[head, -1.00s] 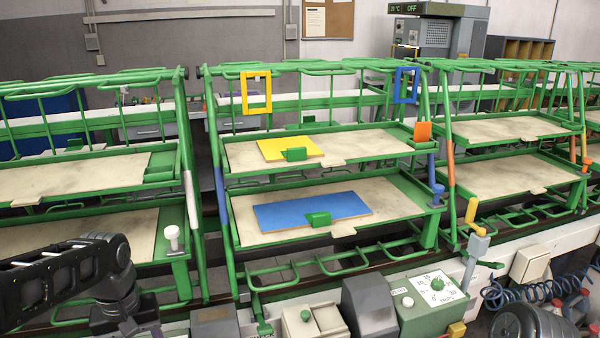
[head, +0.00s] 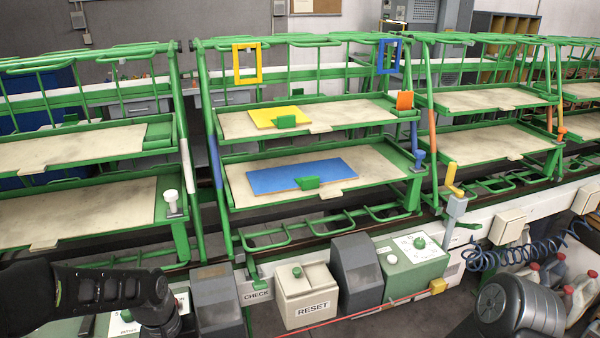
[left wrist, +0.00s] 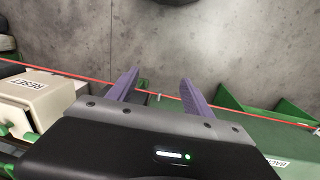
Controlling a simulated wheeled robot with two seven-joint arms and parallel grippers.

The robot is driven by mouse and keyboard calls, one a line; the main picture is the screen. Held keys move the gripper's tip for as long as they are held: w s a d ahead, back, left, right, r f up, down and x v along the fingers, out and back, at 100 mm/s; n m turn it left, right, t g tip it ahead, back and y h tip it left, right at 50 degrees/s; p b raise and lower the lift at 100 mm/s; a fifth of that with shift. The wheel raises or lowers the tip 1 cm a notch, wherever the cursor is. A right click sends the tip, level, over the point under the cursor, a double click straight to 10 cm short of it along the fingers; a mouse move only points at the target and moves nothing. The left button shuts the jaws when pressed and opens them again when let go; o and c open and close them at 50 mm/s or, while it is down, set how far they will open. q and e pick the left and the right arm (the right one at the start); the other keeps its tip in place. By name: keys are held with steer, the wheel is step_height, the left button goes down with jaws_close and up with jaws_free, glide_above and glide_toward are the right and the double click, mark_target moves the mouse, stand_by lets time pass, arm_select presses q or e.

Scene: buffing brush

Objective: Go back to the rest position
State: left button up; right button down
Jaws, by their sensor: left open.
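My left gripper (left wrist: 155,92) shows in the left wrist view with its two purple fingers spread apart and nothing between them. It hangs over grey floor and the edge of a machine, with a red line running behind the fingers. In the head view my left arm comes in at the bottom left, and its fingers are out of the picture. My right gripper is in neither view.
A RESET box (head: 308,294) shows in the head view, also in the left wrist view (left wrist: 32,100). Green racks hold a yellow plate (head: 276,117) and a blue plate (head: 300,176). A green control box (head: 412,262) stands right. A dark rounded machine (head: 515,305) is bottom right.

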arm_select(q)
steer(key=s+d+f+h, duration=0.1)
steer(key=s+d+f, duration=0.7)
steer(key=f, duration=0.2)
steer(key=s+d+f+m+h, duration=0.1)
steer(key=s+d+f, duration=0.7)
steer(key=f, duration=0.3)
steer(key=shift+s+d+f+m+t+h, duration=0.3)
steer(key=shift+s+d+h, duration=0.1)
steer(key=shift+d, duration=0.2)
